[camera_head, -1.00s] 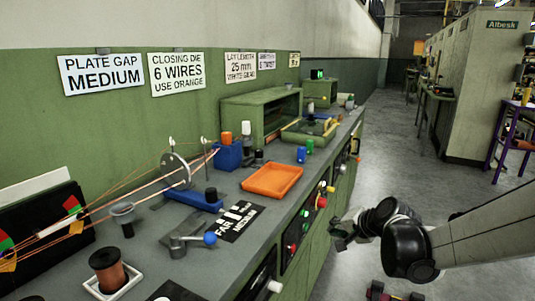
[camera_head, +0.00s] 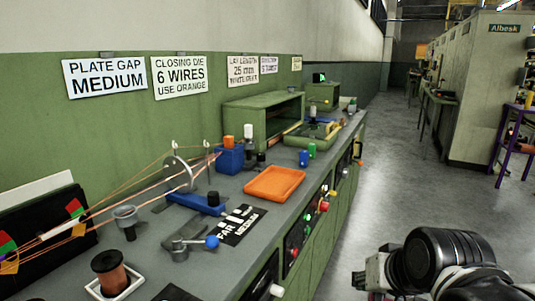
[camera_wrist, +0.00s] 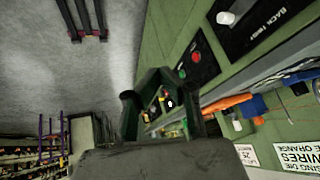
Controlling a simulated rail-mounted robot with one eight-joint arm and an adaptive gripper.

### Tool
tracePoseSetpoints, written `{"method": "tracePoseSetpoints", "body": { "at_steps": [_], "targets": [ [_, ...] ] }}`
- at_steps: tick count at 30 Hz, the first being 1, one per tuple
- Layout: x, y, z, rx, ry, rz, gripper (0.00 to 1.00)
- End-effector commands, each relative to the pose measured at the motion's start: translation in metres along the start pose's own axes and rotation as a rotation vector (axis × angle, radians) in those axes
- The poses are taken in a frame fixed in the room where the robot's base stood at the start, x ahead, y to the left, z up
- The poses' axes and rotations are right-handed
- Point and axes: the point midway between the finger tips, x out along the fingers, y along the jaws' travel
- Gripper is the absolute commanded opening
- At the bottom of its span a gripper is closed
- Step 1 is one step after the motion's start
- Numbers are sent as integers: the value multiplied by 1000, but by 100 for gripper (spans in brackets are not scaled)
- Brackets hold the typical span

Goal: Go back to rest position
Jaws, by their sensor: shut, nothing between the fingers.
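My gripper (camera_head: 362,279) is low at the bottom right of the head view, out over the aisle floor and clear of the bench. Part of it is hidden by my wrist. In the wrist view my gripper (camera_wrist: 162,92) appears in the middle as a dark shape, shut and holding nothing. The green bench front with its buttons (camera_wrist: 190,62) shows beyond it, apart from it.
The bench (camera_head: 222,196) runs along the left with an orange tray (camera_head: 275,183), a copper spool (camera_head: 109,269) and a blue-knobbed lever (camera_head: 212,242) on top. Buttons (camera_head: 308,216) stick out of its front. Grey floor (camera_head: 395,180) is free to the right. A cabinet (camera_head: 485,90) stands farther back.

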Motion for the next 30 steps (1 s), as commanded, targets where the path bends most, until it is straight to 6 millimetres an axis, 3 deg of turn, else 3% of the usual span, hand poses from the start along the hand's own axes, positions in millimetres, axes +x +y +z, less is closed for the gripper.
{"method": "tracePoseSetpoints", "body": {
  "at_steps": [3, 12, 30],
  "targets": [
    [-12, 4, 19, -58, -4, 26, 0],
    [-30, 16, 52, -171, -12, 81, 0],
    [-123, -3, -19, -164, -11, 78, 0]
  ]
}}
